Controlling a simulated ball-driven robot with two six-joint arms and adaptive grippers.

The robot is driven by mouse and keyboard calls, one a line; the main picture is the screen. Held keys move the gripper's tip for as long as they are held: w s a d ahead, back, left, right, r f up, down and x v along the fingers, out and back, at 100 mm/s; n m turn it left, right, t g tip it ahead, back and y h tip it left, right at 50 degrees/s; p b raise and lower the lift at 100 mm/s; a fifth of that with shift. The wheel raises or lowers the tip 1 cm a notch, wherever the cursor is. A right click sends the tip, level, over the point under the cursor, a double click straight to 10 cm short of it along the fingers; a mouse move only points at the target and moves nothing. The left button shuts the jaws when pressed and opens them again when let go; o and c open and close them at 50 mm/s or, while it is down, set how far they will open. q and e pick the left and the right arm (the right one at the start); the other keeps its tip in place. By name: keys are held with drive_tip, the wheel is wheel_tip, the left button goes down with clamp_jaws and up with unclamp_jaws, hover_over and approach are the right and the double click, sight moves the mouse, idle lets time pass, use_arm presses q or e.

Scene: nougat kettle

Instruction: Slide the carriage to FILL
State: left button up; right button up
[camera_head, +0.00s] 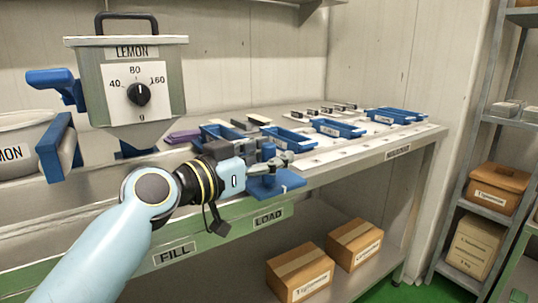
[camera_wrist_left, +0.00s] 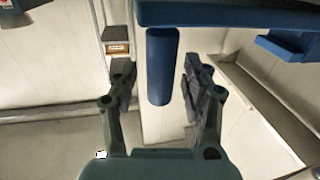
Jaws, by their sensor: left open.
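The blue carriage (camera_head: 288,183) sits on the rail at the bench's front edge, above the LOAD label (camera_head: 268,217). The FILL label (camera_head: 174,252) is further left on the same green edge. My left gripper (camera_head: 286,160) is over the carriage and partly hides it. In the left wrist view, a blue upright post (camera_wrist_left: 162,65) hangs from a blue bar (camera_wrist_left: 230,16) and shows between the open fingers of my left gripper (camera_wrist_left: 157,78). Neither finger visibly presses on the post. My right gripper is not in view.
The LEMON kettle (camera_head: 160,55) with a dial and blue handles stands at the left, above the bench. Several blue trays (camera_head: 338,128) stand on the bench to the right. Cardboard boxes (camera_head: 300,270) lie on the lower shelf. A metal rack (camera_head: 480,190) stands at the far right.

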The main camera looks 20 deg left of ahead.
use_arm(q)
drive_tip(key=shift+c, duration=0.3)
clamp_jaws()
drive_tip(key=shift+a, duration=0.1)
idle(0.5)
